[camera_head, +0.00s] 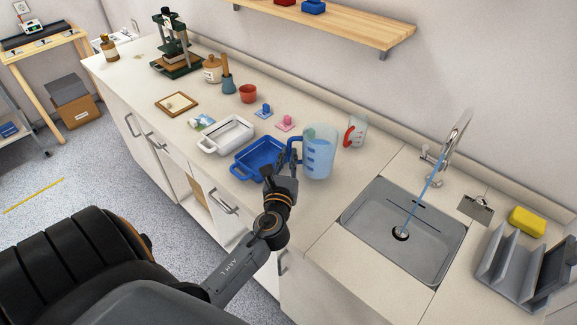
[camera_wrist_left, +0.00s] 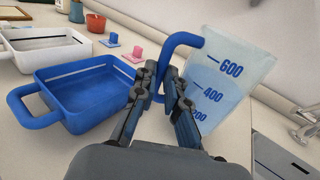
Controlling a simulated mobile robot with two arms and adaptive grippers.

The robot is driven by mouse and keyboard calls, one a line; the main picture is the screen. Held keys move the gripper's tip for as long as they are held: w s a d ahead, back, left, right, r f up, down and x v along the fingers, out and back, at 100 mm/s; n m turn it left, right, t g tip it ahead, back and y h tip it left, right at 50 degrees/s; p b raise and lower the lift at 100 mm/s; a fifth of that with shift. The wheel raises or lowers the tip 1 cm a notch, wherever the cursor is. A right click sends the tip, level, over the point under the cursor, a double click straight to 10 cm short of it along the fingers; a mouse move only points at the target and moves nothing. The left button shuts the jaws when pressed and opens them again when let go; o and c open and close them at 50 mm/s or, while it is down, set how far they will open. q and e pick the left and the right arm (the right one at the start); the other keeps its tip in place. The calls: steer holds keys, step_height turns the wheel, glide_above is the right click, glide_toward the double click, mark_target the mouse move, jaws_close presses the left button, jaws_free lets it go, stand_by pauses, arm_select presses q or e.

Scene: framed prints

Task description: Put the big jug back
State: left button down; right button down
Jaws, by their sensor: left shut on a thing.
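The big jug (camera_head: 320,155) is clear bluish plastic with a blue handle and blue volume marks. It looks upright at the counter's front part, between the blue tray and the sink. I cannot tell whether its base touches the counter. My left gripper (camera_head: 280,162) is shut on the jug's blue handle. In the left wrist view the handle (camera_wrist_left: 182,40) runs down between the fingers (camera_wrist_left: 164,88), and the jug's wall (camera_wrist_left: 232,75) with 600 and 400 marks stands to their right. My right gripper is not in view.
A blue tray (camera_head: 239,170) sits close left of the jug, with a white tray (camera_head: 209,142) beyond. A smaller red-handled jug (camera_head: 358,132) stands behind right. The sink (camera_head: 362,217), with blue water running from the tap (camera_head: 448,150), is to the right. A wooden shelf (camera_head: 345,30) hangs above.

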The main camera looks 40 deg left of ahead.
arm_select(q)
step_height(320, 180, down, 2)
steer(key=shift+f, duration=0.2)
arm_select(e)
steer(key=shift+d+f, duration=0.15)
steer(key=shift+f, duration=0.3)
arm_select(q)
steer(key=shift+d, duration=0.1)
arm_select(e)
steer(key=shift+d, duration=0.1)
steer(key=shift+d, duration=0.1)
arm_select(q)
steer(key=shift+f+b, duration=0.2)
steer(key=shift+b, duration=0.2)
steer(key=c, duration=1.4)
jaws_free()
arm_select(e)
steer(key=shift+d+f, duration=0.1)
